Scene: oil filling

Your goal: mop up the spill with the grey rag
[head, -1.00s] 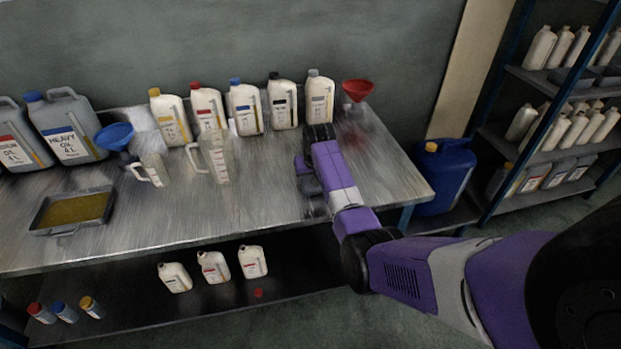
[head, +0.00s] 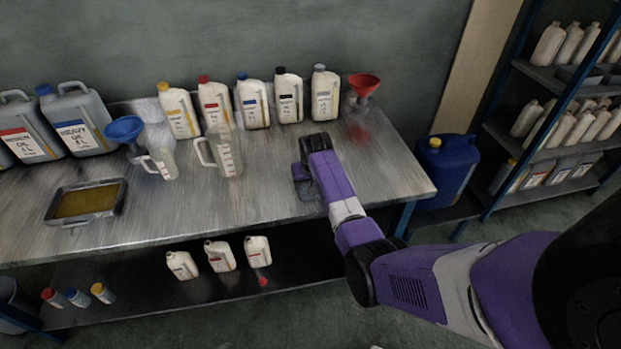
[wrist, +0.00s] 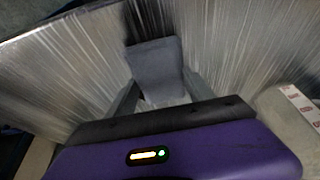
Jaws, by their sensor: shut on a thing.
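My gripper (head: 302,174) is low over the right part of the metal workbench (head: 235,200). In the wrist view it is shut on the grey rag (wrist: 156,65), which shows as a flat dark-grey piece between the fingers, at the bench top. In the head view my gripper and arm hide most of the rag. A dark streak (wrist: 134,22) on the bench lies just beyond the rag in the wrist view; I cannot tell whether it is the spill or a shadow. The spill is not clearly visible in the head view.
A clear measuring jug (head: 228,155) stands left of my gripper. Several oil bottles (head: 288,97) line the back, with a red funnel (head: 362,86) at their right end. A drip tray (head: 88,203) lies at left. The bench front between tray and gripper is clear.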

